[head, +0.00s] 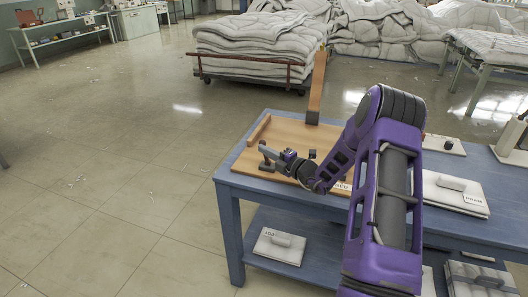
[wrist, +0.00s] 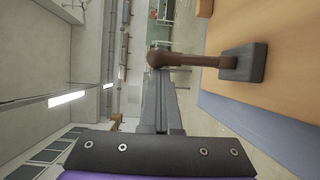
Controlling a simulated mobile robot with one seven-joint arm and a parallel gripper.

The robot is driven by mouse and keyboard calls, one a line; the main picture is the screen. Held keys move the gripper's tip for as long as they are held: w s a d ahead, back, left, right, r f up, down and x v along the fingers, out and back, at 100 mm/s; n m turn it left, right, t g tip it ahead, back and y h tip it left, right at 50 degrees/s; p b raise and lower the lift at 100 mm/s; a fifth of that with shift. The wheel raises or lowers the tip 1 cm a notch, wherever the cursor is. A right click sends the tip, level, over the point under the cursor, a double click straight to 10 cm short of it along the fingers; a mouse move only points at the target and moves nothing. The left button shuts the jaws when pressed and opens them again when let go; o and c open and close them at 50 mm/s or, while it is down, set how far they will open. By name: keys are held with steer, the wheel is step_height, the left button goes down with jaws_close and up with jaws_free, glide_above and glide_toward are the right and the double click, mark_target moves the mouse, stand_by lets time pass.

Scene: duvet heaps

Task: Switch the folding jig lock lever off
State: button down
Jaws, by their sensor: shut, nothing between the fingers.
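The lock lever shows in the wrist view as a brown shaft (wrist: 195,60) with a round dark knob at its left end and a dark grey base block (wrist: 243,63) on the wooden jig board (wrist: 285,50). My gripper (wrist: 158,82) is shut and empty, its fingertips close to the knob. I cannot tell whether they touch it. In the head view my gripper (head: 268,151) is at the left front of the folding jig board (head: 285,130), with the lever's small dark base (head: 267,166) beside it, and the lever itself is hard to make out.
The jig lies on a blue table (head: 228,184). An upright wooden panel (head: 317,90) stands at its back edge. A white folded pad (head: 462,196) lies right of my arm, another (head: 280,246) on the lower shelf.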

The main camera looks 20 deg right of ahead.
mark_target(265, 144)
steer(key=shift+s+d+f+m+t+y+b, duration=0.1)
steer(key=shift+s+d+m+t+y+b, duration=0.35)
steer(key=shift+d+t, duration=0.3)
steer(key=shift+s+d+f+m+t+y+b, duration=0.1)
steer(key=shift+s+d+m+t+y+b, duration=0.15)
steer(key=shift+d+m+t, duration=0.45)
stand_by(0.5)
steer(key=shift+s+d+f, duration=0.15)
steer(key=shift+s+f, duration=0.05)
steer(key=shift+s, duration=0.05)
stand_by(1.6)
